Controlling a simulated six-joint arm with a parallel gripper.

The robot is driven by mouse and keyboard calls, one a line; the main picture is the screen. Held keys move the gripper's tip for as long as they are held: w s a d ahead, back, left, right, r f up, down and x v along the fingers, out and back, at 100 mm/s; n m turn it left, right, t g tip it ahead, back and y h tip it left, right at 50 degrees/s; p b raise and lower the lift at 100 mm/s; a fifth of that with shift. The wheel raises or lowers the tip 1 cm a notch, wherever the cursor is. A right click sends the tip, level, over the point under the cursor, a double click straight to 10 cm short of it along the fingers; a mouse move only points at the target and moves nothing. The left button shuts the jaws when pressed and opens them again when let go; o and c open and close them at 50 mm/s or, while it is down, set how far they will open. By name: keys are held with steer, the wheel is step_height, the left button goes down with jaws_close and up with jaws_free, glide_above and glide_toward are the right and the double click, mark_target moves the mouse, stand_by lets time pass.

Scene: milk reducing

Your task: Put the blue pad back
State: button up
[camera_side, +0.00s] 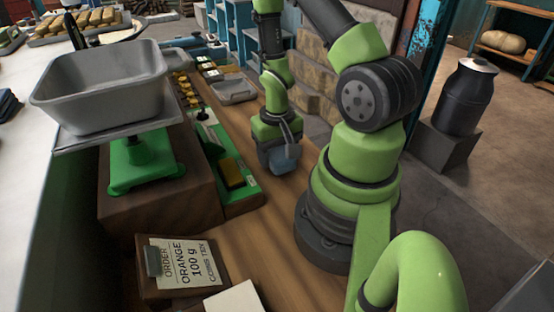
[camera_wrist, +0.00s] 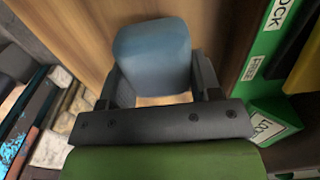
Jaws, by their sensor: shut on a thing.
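The blue pad (camera_wrist: 152,55) is between the two fingers of my gripper (camera_wrist: 160,92) in the wrist view, and the gripper is shut on it. In the side view the blue pad (camera_side: 284,157) shows under my gripper (camera_side: 277,146), over the wooden table to the right of a green tray. I cannot tell whether the pad touches the wood. The green tray (camera_side: 245,192) has a yellow-brown pad (camera_side: 231,173) lying in it.
A green scale (camera_side: 145,160) with a grey pan (camera_side: 100,85) stands on a wooden block at the left. An order card (camera_side: 185,265) reading "ORANGE 100 g" stands at the front. A small grey tray (camera_side: 233,90) and several small items lie farther back. Bare wood (camera_side: 262,220) is clear beside the green tray.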

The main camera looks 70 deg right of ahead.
steer(key=shift+f, duration=1.1)
steer(key=o, duration=0.9)
steer(key=shift+f, duration=0.1)
